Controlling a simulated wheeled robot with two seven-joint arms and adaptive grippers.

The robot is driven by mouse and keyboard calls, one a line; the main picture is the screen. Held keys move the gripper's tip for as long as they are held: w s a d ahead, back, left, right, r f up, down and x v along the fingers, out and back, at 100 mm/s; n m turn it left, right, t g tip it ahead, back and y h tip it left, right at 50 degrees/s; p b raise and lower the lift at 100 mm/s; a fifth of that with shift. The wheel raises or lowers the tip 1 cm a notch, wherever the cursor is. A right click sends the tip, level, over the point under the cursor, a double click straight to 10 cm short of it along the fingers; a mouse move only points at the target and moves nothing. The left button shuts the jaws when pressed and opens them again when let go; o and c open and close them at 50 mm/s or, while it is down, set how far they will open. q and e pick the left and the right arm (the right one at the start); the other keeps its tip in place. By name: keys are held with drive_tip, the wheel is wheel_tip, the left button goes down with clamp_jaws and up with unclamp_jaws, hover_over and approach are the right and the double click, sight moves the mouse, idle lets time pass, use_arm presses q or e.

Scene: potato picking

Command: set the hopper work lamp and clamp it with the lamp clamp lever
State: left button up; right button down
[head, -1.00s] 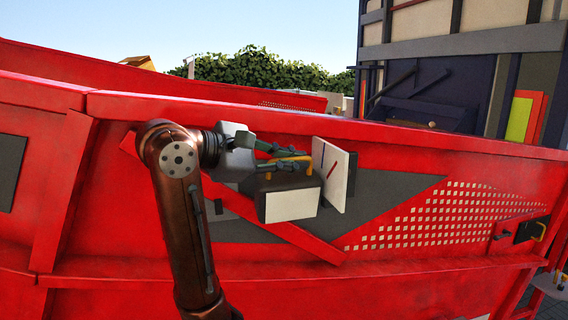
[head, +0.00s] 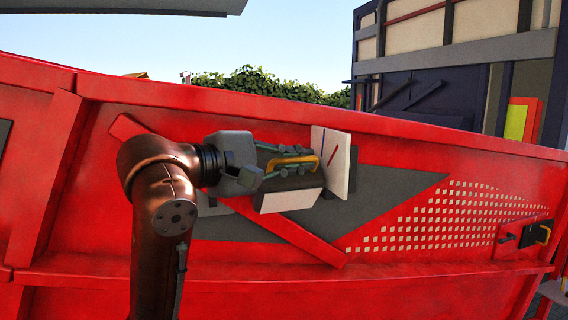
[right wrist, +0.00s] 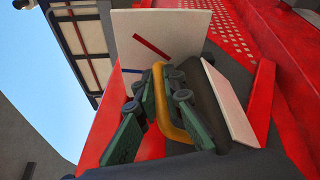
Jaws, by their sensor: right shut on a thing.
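The work lamp (head: 289,201) is a dark box with a white face on the red hopper wall. It is tilted, with its white face turned partly downward. A yellow bar handle (head: 316,163) is on its upper side. A white plate (head: 340,165) with a red and a blue line stands at its right end. My right gripper (head: 300,160) is shut on the yellow handle. In the right wrist view its green fingers (right wrist: 155,105) lie either side of the handle (right wrist: 166,105), and the lamp's white face (right wrist: 230,105) shows at right. I cannot make out the clamp lever. My left gripper is not in view.
The red hopper wall (head: 150,255) fills the front, with a slanted red bar (head: 290,234) below the lamp and a perforated panel (head: 440,215) to the right. A black fitting with a yellow handle (head: 543,236) sits at far right.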

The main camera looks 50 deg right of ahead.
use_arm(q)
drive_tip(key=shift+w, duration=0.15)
use_arm(e)
drive_tip(key=c, duration=2)
unclamp_jaws()
drive_tip(key=shift+c, duration=0.2)
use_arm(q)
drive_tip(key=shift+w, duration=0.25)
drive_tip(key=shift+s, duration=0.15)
use_arm(e)
drive_tip(key=v, duration=1.2)
drive_tip(key=shift+w+a, duration=0.1)
drive_tip(key=shift+w, duration=0.05)
